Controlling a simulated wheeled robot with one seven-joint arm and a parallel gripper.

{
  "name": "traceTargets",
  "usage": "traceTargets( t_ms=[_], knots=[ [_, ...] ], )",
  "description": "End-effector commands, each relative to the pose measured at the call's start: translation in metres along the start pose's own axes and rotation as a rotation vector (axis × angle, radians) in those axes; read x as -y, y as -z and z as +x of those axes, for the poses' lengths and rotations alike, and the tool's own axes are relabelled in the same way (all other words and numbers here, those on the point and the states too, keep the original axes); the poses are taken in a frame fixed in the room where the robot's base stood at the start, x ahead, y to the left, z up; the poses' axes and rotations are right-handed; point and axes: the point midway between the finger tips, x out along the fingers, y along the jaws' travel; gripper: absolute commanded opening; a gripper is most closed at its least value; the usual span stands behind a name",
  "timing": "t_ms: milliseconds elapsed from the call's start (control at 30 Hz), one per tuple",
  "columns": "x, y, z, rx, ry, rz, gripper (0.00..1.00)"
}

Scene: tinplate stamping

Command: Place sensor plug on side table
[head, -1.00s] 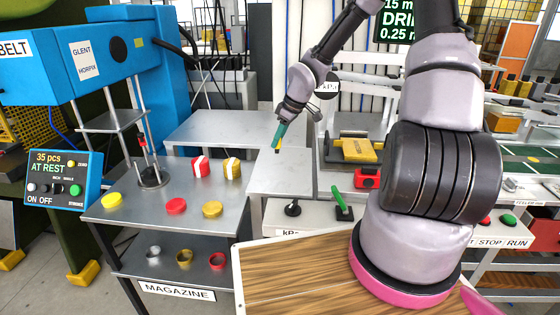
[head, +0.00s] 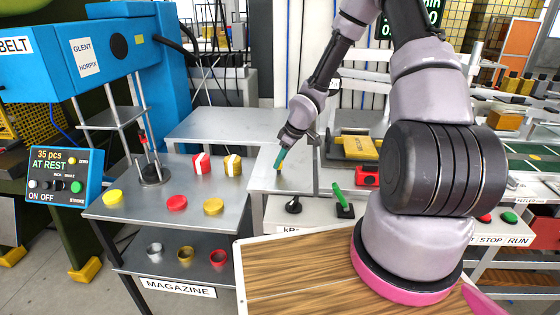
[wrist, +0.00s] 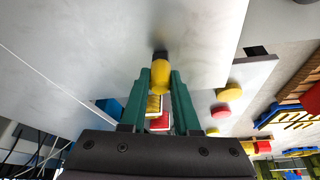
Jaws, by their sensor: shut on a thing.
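My gripper (head: 280,160) has green fingers shut on the sensor plug, a yellow piece with a dark end. In the wrist view the plug (wrist: 160,72) sits between the fingertips (wrist: 160,82), its dark end pointing away from my gripper. In the head view it is a small yellow spot under the fingers. A light grey table top (head: 262,190) lies below it and fills much of the wrist view (wrist: 90,50). The plug's end is at or very close to this surface; I cannot tell whether it touches.
A press stand (head: 150,215) with red and yellow tins is at left. Another grey table (head: 225,125) stands behind. A green-handled lever (head: 340,200), a black knob (head: 293,205) and a red box (head: 366,177) are near my gripper's right. The table top around the plug is clear.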

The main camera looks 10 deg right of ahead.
Motion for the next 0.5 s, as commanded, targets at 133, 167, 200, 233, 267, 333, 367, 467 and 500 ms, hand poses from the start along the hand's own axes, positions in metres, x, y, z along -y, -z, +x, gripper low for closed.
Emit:
traceTargets(
  t_ms=[133, 167, 200, 233, 267, 333, 367, 467, 500],
  knots=[
    [0.0004, -0.0005, 0.0016, 0.000, 0.001, 0.000, 0.00],
    [0.0006, -0.0008, 0.0026, 0.000, 0.001, 0.000, 0.00],
    [0.0004, -0.0005, 0.0021, 0.000, 0.001, 0.000, 0.45],
    [0.0004, -0.0006, 0.0020, 0.000, 0.001, 0.000, 0.56],
    [0.0004, -0.0006, 0.0020, 0.000, 0.001, 0.000, 0.60],
    [0.0004, -0.0007, 0.0020, 0.000, 0.001, 0.000, 0.60],
    [0.0004, -0.0007, 0.0019, 0.000, 0.001, 0.000, 0.60],
    [0.0004, -0.0007, 0.0019, 0.000, 0.001, 0.000, 0.60],
    [0.0004, -0.0007, 0.0019, 0.000, 0.001, 0.000, 0.60]
  ],
)
